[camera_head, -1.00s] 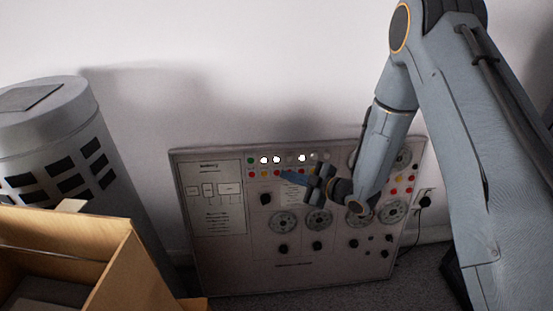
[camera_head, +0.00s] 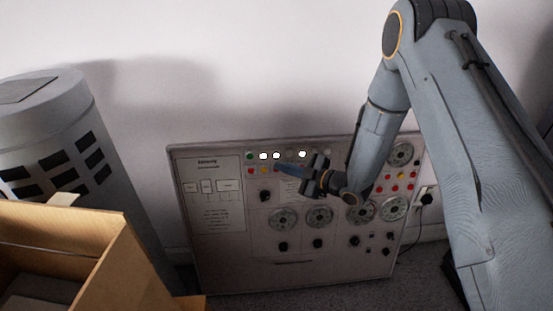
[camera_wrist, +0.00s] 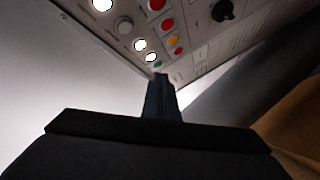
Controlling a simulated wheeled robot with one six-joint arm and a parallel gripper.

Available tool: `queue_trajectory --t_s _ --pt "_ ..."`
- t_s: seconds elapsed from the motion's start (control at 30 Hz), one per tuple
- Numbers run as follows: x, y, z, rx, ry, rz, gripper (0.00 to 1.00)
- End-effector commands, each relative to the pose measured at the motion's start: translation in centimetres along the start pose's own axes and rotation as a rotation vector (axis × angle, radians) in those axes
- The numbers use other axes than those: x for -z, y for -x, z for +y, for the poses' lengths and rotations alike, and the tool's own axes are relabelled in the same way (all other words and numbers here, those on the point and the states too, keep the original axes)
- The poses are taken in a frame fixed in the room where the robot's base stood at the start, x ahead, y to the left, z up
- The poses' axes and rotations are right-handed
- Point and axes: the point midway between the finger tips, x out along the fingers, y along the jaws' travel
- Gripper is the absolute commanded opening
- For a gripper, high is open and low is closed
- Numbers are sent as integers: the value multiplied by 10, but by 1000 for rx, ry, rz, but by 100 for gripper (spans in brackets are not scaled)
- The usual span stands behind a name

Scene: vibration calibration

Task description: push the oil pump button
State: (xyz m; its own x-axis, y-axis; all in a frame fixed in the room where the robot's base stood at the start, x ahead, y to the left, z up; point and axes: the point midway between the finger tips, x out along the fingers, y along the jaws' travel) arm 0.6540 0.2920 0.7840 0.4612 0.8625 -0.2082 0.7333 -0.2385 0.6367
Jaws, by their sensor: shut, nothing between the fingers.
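The control panel (camera_head: 230,268) leans against the wall, with a row of lit white and green lamps along its top and red and yellow buttons just below. No label for the oil pump button is readable. My gripper (camera_head: 281,167) is shut and empty, its blue-grey fingertips just in front of the button row, over the upper left part of the panel. In the wrist view my fingers (camera_wrist: 160,80) point at the panel (camera_wrist: 205,50), close to the lit lamps (camera_wrist: 150,57) and a yellow button (camera_wrist: 173,39). Whether the tips touch it I cannot tell.
A grey cylinder with dark slots (camera_head: 50,125) stands left of the panel. An open wooden box (camera_head: 125,255) is in the front left. A socket with a plug (camera_head: 427,198) is on the wall right of the panel. Carpet lies below.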

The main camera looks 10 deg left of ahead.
Motion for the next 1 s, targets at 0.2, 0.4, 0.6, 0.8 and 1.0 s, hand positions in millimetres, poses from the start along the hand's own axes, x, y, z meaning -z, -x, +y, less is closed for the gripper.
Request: queue_trajectory --t_s 0.2,0.4,0.6,0.8,1.0 --pt "-16 -21 13 0 2 2 0" --pt "-23 -31 21 1 1 1 0" --pt "-24 -33 24 1 0 0 0" --pt "-24 -33 24 0 0 0 0" --pt "-24 -33 24 0 0 0 0"
